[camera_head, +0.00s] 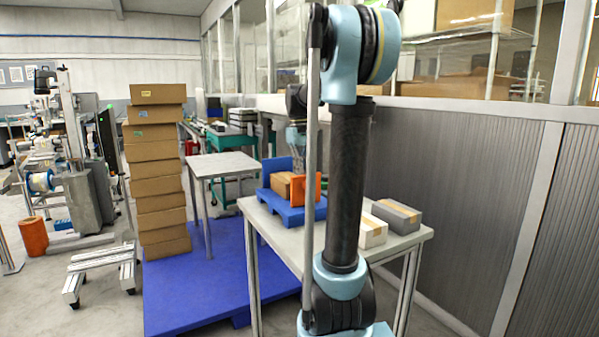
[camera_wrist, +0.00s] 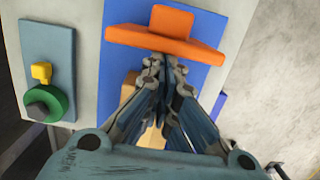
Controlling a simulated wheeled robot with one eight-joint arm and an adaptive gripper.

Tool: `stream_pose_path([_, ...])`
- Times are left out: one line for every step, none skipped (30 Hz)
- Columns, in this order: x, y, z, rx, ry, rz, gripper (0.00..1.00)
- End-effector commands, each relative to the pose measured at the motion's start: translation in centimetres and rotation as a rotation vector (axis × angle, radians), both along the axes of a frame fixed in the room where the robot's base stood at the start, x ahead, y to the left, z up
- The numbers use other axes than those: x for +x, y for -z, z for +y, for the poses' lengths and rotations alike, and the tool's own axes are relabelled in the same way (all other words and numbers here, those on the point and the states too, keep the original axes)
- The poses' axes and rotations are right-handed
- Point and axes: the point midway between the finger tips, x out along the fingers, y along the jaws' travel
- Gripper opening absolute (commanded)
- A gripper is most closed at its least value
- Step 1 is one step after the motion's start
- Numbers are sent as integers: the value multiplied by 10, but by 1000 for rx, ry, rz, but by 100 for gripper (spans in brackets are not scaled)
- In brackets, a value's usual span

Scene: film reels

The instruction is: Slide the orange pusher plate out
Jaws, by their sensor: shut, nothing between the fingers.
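The orange pusher plate (camera_wrist: 190,47) crosses the upper middle of the wrist view, with a raised orange block (camera_wrist: 170,21) on it. It sits on a blue base (camera_wrist: 185,75). In the head view the orange plate (camera_head: 307,187) stands at the right side of a cardboard box (camera_head: 281,184) on the blue base (camera_head: 296,214). My gripper (camera_wrist: 164,65) is shut and empty, its tips just beside the orange plate's edge in the wrist view; I cannot tell whether they touch. It partly covers the box (camera_wrist: 128,88). In the head view my gripper hangs above the box, its tips unclear.
The grey table (camera_head: 268,216) carries a white box (camera_head: 372,231) and a grey box (camera_head: 397,215) at its right. In the wrist view a grey-blue panel (camera_wrist: 47,55) with a yellow knob and green ring lies left. A tall carton stack (camera_head: 160,170) stands left of the table.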

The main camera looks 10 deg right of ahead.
Motion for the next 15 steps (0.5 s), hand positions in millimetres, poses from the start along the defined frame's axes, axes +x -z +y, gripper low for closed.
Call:
stream_pose_path([-2,0,-1,0,0,0,0])
stream_pose_path([-3,0,-1,0,0,0,0])
stream_pose_path([-4,0,-1,0,0,0,0])
stream_pose_path([-5,0,-2,0,0,0,0])
stream_pose_path([-6,0,-2,0,1,0,0])
stream_pose_path([-7,0,-2,0,1,0,0])
stream_pose_path([-8,0,-3,0,1,0,0])
stream_pose_path([-9,0,-3,0,1,0,0])
stream_pose_path([-10,0,-3,0,1,0,0])
stream_pose_path([-11,0,-4,0,1,0,0])
stream_pose_path([-12,0,-4,0,1,0,0])
stream_pose_path([-13,0,-4,0,1,0,0])
stream_pose_path([-14,0,-5,0,1,0,0])
stream_pose_path([-15,0,-5,0,1,0,0])
stream_pose_path([-16,0,-5,0,1,0,0])
